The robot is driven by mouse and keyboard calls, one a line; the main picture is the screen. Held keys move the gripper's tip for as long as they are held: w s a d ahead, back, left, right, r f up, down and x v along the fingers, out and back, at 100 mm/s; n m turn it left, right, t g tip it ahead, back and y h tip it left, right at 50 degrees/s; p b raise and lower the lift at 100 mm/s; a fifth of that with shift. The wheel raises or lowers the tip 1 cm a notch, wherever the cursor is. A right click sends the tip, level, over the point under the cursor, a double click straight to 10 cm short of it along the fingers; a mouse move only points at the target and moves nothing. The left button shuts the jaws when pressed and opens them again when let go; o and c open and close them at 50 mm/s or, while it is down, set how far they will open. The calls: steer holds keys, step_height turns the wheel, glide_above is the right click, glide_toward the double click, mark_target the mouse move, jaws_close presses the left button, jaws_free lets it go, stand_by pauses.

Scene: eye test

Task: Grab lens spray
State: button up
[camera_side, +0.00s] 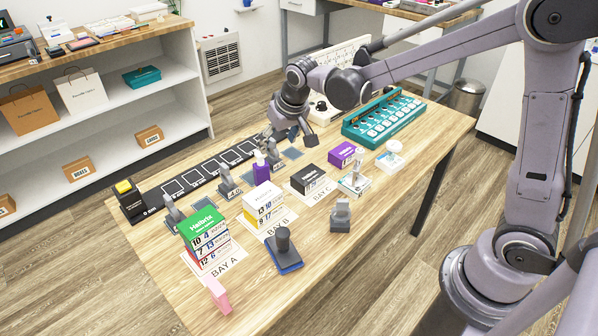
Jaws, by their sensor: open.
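A small purple bottle (262,174) with a pale pump top stands upright on the wooden table, behind the white number-block stack at BAY B. It looks like the lens spray; its label is too small to read. My gripper (291,134) is open above the back of the table, up and to the right of the bottle. I see nothing between its fingers. It appears apart from the bottle, though the exact gap is hard to judge from this view.
Number-block stacks stand at BAY A (228,269) and BAY B; a black box (309,179) is at BAY C. Grey holders flank the bottle. A dark stamp-like object (283,247) and pink block (217,294) are in front. A teal tray (352,130) stands back right.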

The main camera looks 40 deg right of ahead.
glide_toward(261, 171)
steer(key=w, duration=0.2)
steer(key=shift+m+g, duration=0.3)
steer(key=shift+g, duration=0.1)
steer(key=shift+s+d+x, duration=0.1)
steer(key=shift+d+x, duration=0.05)
steer(key=shift+x, duration=1.75)
steer(key=shift+s+d+x, duration=0.1)
steer(key=shift+d+x, duration=0.1)
steer(key=shift+x, duration=1.75)
steer(key=shift+s+d+x, duration=0.1)
steer(key=shift+d+x, duration=0.05)
steer(key=shift+x, duration=1.75)
steer(key=c, duration=1.3)
